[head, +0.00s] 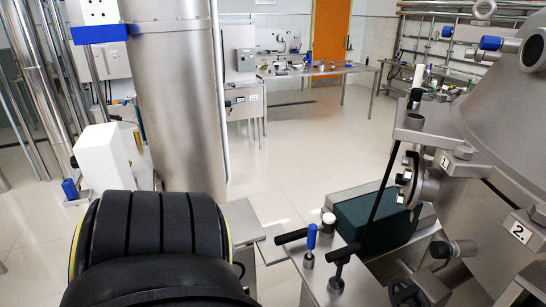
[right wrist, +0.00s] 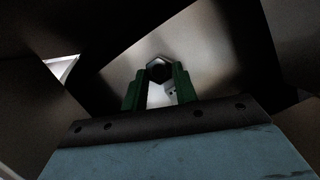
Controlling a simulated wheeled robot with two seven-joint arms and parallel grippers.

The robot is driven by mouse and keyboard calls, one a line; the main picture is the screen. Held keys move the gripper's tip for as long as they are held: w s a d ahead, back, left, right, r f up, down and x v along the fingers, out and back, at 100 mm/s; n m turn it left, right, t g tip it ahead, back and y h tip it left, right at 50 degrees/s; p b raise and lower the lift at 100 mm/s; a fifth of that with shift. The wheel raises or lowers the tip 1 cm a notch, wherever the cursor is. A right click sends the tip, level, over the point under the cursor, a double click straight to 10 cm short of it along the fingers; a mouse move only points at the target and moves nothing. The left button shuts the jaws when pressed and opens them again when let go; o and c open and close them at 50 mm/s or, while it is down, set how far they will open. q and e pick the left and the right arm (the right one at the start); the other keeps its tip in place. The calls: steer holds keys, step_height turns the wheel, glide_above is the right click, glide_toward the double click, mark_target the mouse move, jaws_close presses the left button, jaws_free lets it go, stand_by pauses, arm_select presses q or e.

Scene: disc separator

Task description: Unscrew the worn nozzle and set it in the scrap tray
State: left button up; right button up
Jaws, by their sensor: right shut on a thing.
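In the right wrist view, my right gripper (right wrist: 160,82) has its two green fingers on either side of a metal hex-headed piece with a dark round hole, which looks like the nozzle (right wrist: 158,62). The fingers are closed on it; a pale gap shows between them lower down. The surroundings there are dark, so I cannot tell whether its thread is still engaged. In the head view, the grey metal separator (head: 468,95) stands at the right with labels 1 and 2. Neither gripper shows in the head view. I cannot pick out the scrap tray.
A thick steel column (head: 175,100) stands at left. The middle floor is clear.

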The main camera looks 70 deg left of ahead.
steer(key=shift+a+r+n+h+p, duration=0.15)
steer(key=shift+n+h+p, duration=0.15)
steer(key=shift+n+p, duration=0.25)
jaws_close()
steer(key=shift+n+h, duration=0.4)
steer(key=shift+n, duration=0.25)
steer(key=shift+a+n+h, duration=0.1)
steer(key=shift+n+h, duration=0.5)
steer(key=shift+n, duration=0.6)
steer(key=shift+s+a+n+h, duration=0.15)
steer(key=shift+n+h, duration=0.35)
steer(key=shift+n, duration=0.7)
